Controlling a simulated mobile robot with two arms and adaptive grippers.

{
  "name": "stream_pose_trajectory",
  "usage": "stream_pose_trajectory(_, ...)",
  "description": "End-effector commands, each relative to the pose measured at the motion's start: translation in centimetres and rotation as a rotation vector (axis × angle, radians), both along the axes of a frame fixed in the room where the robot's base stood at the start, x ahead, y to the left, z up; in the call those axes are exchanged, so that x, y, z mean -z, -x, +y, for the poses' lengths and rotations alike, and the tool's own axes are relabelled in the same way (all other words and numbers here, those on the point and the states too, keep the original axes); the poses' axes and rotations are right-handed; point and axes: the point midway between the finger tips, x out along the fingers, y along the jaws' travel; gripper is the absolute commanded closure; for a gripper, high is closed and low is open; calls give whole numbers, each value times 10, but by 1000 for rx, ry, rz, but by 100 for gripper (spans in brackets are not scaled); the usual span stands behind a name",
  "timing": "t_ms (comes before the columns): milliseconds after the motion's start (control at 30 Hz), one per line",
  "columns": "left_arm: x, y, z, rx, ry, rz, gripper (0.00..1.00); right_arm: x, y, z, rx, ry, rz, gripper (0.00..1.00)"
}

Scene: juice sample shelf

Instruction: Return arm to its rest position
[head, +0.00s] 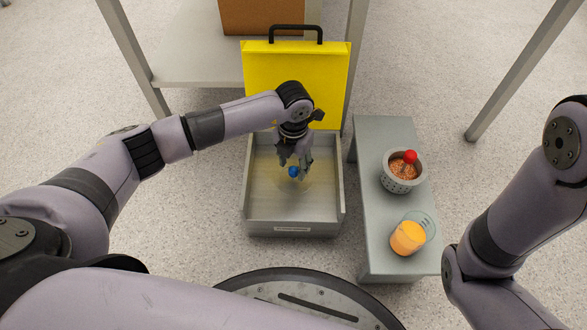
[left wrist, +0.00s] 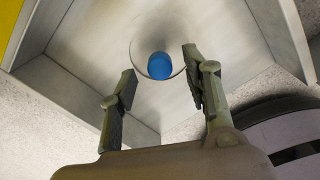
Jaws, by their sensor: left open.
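My left gripper (head: 295,163) is open over the inside of a grey box (head: 250,215). Below its fingers is a blue knob (head: 293,172) on a clear round piece that looks like a lid. In the left wrist view the blue knob (left wrist: 159,66) and the clear round rim show just beyond and between the fingertips (left wrist: 160,82). The fingers look apart from the knob; whether the clear piece rests on the box floor is hard to tell. My right arm shows at the right edge, but its gripper is out of view.
The box's yellow lid (head: 262,72) stands raised behind the gripper, with a black handle. A grey bench (head: 375,225) at right holds a perforated cup (head: 397,184) with a red ball and a tilted glass of orange juice (head: 407,238). A shelf with a brown box (head: 262,15) stands behind.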

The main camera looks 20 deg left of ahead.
Motion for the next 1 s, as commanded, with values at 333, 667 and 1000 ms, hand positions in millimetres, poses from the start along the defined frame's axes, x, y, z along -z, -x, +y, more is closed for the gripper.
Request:
stream_pose_trajectory(333, -70, -1, 0, 0, 1, -4, 56, 0, 0, 0, 0, 2, -2, 58)
stream_pose_trajectory(667, -86, 0, 0, -1, 0, -1, 56, 0, 0, 0, 1, 2, -1, 58)
stream_pose_trajectory(1000, -109, 91, -103, 179, 387, 214, 56, -2, -26, -1, -2, -2, 78, 58)
